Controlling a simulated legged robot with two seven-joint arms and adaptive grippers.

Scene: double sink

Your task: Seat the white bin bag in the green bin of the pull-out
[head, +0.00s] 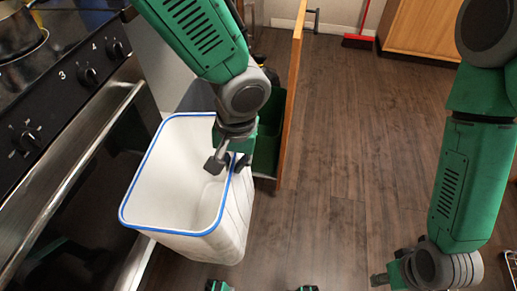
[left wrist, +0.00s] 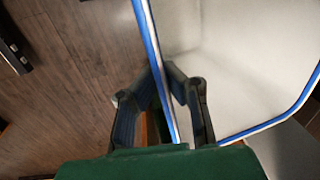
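The white bin bag (head: 175,180) with a blue rim stands open-mouthed and box-shaped in front of the oven in the head view. My left gripper (head: 228,164) is at the bag's right rim. In the left wrist view its fingers (left wrist: 165,80) close around the blue-edged wall of the bag (left wrist: 235,75), one on each side. The green bin (head: 268,140) is in the pull-out (head: 291,95), just beyond my left gripper and partly hidden by it and the bag. My right gripper (head: 385,279) is low at the right, away from the bag; its finger opening is unclear.
The oven (head: 85,165) with its long handle and knobs lines the left side, close to the bag. A pot (head: 20,35) stands on the hob. The wooden floor (head: 340,150) is clear right of the pull-out. A red broom (head: 358,41) stands at the back.

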